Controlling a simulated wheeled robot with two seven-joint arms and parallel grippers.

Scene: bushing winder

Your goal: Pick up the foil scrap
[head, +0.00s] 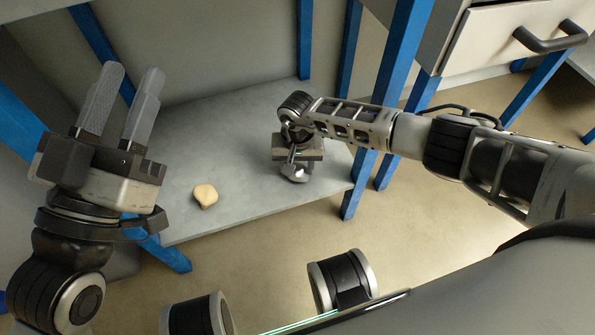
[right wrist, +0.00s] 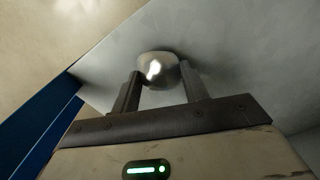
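The foil scrap is most likely the shiny, silvery rounded lump (right wrist: 157,68) on the grey shelf in the right wrist view. In the head view a bright bit of it (head: 298,174) shows below my right gripper (head: 294,163), which mostly hides it. In the right wrist view the fingers of my right gripper (right wrist: 160,78) are apart, one on each side of the lump at their tips. Firm contact on both sides cannot be made out. My left gripper (head: 125,85) is raised at the left, fingers up, open and empty.
A pale beige lump (head: 205,195) lies on the grey shelf (head: 235,205), left of my right gripper. Blue posts (head: 395,70) stand around the shelf, one close to my right arm. A drawer unit (head: 485,40) is at the upper right.

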